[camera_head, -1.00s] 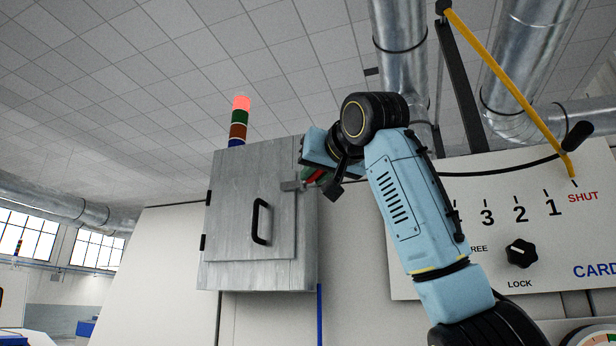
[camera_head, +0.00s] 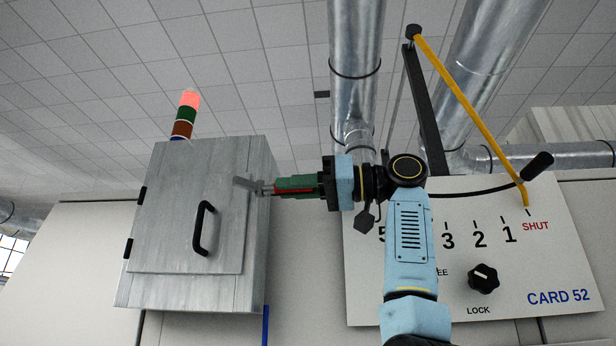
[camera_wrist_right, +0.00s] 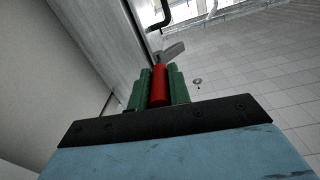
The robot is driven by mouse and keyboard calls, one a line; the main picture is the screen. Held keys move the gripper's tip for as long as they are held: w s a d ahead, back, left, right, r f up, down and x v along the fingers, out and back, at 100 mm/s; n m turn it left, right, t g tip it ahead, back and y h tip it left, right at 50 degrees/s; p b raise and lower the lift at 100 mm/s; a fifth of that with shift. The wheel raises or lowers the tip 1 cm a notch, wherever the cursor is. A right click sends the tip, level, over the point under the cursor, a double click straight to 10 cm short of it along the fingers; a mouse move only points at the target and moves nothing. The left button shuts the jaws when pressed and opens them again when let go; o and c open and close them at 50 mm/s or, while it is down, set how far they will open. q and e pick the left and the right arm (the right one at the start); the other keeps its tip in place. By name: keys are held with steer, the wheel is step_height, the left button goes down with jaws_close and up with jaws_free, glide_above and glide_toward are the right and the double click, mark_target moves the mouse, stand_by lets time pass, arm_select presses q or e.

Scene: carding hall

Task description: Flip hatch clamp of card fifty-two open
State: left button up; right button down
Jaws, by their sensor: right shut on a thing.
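The hatch clamp (camera_head: 247,183) is a grey metal piece at the upper right edge of a grey metal hatch door (camera_head: 183,225). Its red handle (camera_head: 312,189) points right, away from the door. My right gripper (camera_head: 275,187) comes in from the right with green fingers shut on the red handle. In the right wrist view the red handle (camera_wrist_right: 160,85) lies between the green fingers, and the grey clamp end (camera_wrist_right: 172,50) shows beyond them. The fingers hide part of the handle. The door looks closed. My left gripper is not in view.
The door has a black pull handle (camera_head: 203,228). A lit signal tower (camera_head: 184,115) stands above the box. To the right is the CARD 52 panel (camera_head: 555,250) with a black knob (camera_head: 483,278) and a yellow pointer (camera_head: 465,105). Metal ducts (camera_head: 355,70) rise behind my arm.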

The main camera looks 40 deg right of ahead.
steer(key=shift+w+d+r+n+g+y, duration=0.15)
steer(key=shift+d+n+g+y, duration=0.1)
steer(key=shift+n+g+y, duration=0.35)
steer(key=shift+w+d+n+g+y, duration=0.2)
steer(key=shift+d+n+g+y, duration=0.05)
steer(key=shift+n+g+y, duration=0.3)
steer(key=shift+w+g+y, duration=0.1)
steer(key=shift+g+y, duration=0.15)
steer(key=shift+g, duration=0.1)
steer(key=c, duration=1.3)
jaws_free()
steer(key=shift+a+t, duration=0.15)
steer(key=shift+t, duration=0.25)
